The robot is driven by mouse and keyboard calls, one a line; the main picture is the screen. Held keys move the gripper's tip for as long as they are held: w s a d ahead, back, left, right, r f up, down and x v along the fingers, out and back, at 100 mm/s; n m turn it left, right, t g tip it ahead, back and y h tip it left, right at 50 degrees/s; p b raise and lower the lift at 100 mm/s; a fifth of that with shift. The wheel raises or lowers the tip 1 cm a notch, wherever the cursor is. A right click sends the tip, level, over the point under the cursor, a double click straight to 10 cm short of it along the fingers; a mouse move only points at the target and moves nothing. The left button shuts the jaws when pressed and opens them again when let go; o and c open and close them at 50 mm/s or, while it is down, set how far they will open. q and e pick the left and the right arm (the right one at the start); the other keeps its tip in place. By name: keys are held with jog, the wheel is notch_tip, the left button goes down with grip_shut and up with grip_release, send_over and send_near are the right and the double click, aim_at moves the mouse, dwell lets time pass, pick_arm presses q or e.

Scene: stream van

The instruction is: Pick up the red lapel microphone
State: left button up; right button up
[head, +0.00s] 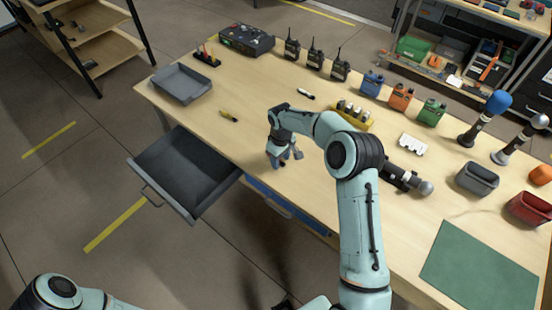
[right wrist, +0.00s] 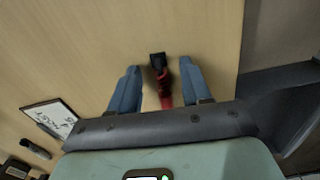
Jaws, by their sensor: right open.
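The red lapel microphone (right wrist: 164,90) lies on the bare wooden tabletop in the right wrist view, with a black piece at its far end. My right gripper (right wrist: 161,68) is open, with its two blue fingers on either side of the microphone and a gap to each. In the head view my right gripper (head: 286,158) points down over the table's front edge area, and I cannot make out the microphone there. I cannot tell how high the fingers are above the wood. My left gripper is out of view; only part of my left arm shows at the bottom left.
An open, empty grey drawer (head: 185,170) juts out left of the right gripper. A grey tray (head: 181,84), a yellow marker (head: 228,116), a yellow holder (head: 353,115) and a handheld microphone (head: 408,180) lie around on the table (head: 290,215). A green mat (head: 480,268) lies at front right.

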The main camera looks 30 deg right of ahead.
grip_shut()
jog(key=shift+r, duration=0.15)
